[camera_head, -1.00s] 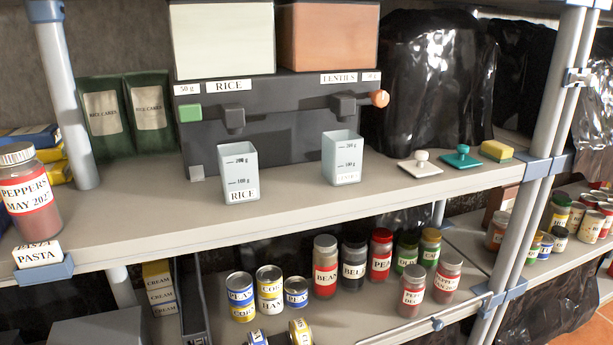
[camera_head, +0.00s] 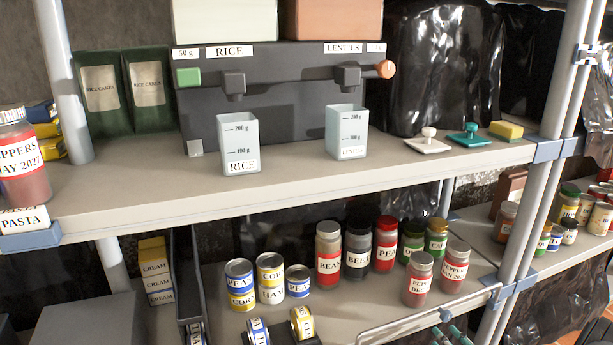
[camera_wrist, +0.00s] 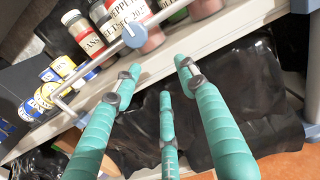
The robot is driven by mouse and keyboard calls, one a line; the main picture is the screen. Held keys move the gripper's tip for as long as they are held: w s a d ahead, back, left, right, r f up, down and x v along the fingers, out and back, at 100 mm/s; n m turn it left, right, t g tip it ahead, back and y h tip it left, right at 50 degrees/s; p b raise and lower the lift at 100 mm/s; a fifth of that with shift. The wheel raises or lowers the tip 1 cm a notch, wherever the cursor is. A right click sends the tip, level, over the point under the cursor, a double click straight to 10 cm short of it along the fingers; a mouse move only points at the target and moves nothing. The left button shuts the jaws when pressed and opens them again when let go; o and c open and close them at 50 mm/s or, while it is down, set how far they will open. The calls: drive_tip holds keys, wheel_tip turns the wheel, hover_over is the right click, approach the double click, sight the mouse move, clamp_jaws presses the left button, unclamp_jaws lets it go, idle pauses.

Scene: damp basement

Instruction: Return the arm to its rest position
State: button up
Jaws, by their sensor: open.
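My gripper (camera_wrist: 160,76) has teal fingers spread apart with nothing between them in the wrist view. It is below and in front of the lower shelf (camera_wrist: 190,38), whose front rail crosses behind the fingers. In the head view only the teal fingertips (camera_head: 451,336) show at the bottom edge, right of centre, in front of the lower shelf. The rest of my arm is not visible there.
The lower shelf holds cans (camera_head: 270,278) and jars (camera_head: 357,250) near its front. A dispenser (camera_head: 290,95) with a rice cup (camera_head: 240,145) and a lentils cup (camera_head: 346,132) stands above. A shelf post (camera_head: 545,170) rises at the right.

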drive_tip(key=r+p+v, duration=0.1)
drive_tip(key=p+v, duration=0.2)
drive_tip(key=v, duration=0.7)
wheel_tip(320, 180, down, 5)
drive_tip(key=m+g, duration=0.2)
drive_tip(key=m, duration=0.4)
drive_tip(key=w+d+m+g+h+p, duration=0.1)
drive_tip(key=w+d+g+h+p, duration=0.2)
drive_tip(key=d, duration=0.8)
drive_tip(key=w+a+r+n+p, duration=0.2)
drive_tip(key=w+r+p, duration=0.4)
drive_tip(key=r, duration=0.3)
drive_tip(key=w+a+r+n+y+p, duration=0.1)
drive_tip(key=w+a+r+n+p, duration=0.1)
drive_tip(key=w+r+p, duration=0.3)
wheel_tip(320, 180, up, 5)
drive_tip(key=w+a, duration=0.1)
drive_tip(key=w, duration=0.2)
drive_tip(key=shift+a+f+t+p, duration=0.2)
drive_tip(key=shift+a+t+p, duration=0.1)
drive_tip(key=shift+a+p, duration=0.1)
drive_tip(key=shift+a+y, duration=0.1)
drive_tip(key=shift+y, duration=0.2)
